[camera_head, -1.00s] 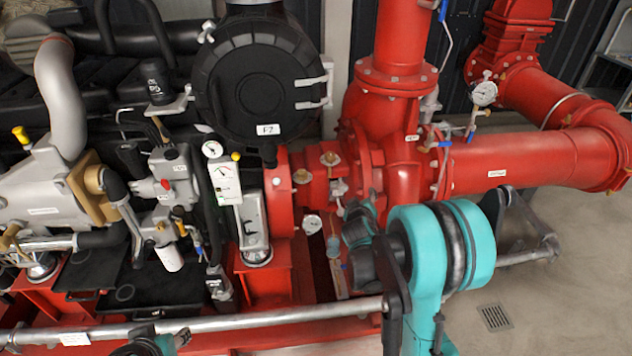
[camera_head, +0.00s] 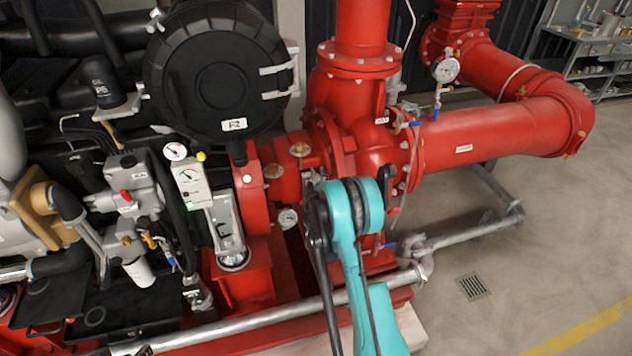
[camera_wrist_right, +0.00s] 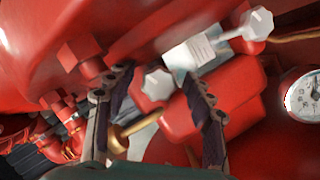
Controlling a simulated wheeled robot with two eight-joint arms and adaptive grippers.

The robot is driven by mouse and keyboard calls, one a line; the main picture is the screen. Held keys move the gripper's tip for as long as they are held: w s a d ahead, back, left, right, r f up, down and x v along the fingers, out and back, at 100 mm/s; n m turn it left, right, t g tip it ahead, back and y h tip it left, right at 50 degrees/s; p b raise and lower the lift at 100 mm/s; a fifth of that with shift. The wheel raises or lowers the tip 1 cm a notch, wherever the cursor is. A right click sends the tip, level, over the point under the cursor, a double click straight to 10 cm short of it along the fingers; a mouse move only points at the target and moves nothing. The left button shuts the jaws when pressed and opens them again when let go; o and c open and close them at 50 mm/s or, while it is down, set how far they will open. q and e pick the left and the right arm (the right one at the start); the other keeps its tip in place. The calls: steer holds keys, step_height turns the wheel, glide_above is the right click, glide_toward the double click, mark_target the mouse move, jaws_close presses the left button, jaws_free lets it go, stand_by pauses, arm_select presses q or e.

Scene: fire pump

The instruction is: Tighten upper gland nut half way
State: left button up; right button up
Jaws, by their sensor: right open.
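My right arm (camera_head: 352,240) stands in front of the red pump in the head view and hides most of its own gripper. In the right wrist view my right gripper (camera_wrist_right: 158,74) is open, with its two dark fingers apart and nothing held. A pale hex nut (camera_wrist_right: 157,84) shows between and beyond the fingers, against red casting. It looks like a gland nut; touching or apart, I cannot tell. A second pale hex head (camera_wrist_right: 258,22) on a stem is at the upper right. I cannot tell from the picture which one is the upper gland nut. My left gripper is not clearly visible.
The red pump casing (camera_head: 385,140) and a black round housing (camera_head: 215,75) crowd the work area. A silver rail (camera_head: 270,318) runs along the front. A gauge (camera_wrist_right: 303,92) is at the wrist view's right.

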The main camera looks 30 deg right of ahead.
steer(key=shift+w+d, duration=0.2)
steer(key=shift+w, duration=0.1)
steer(key=c, duration=1.2)
steer(key=m+y, duration=0.1)
steer(key=m, duration=0.1)
steer(key=shift+m, duration=0.4)
steer(key=shift+m+y, duration=1.1)
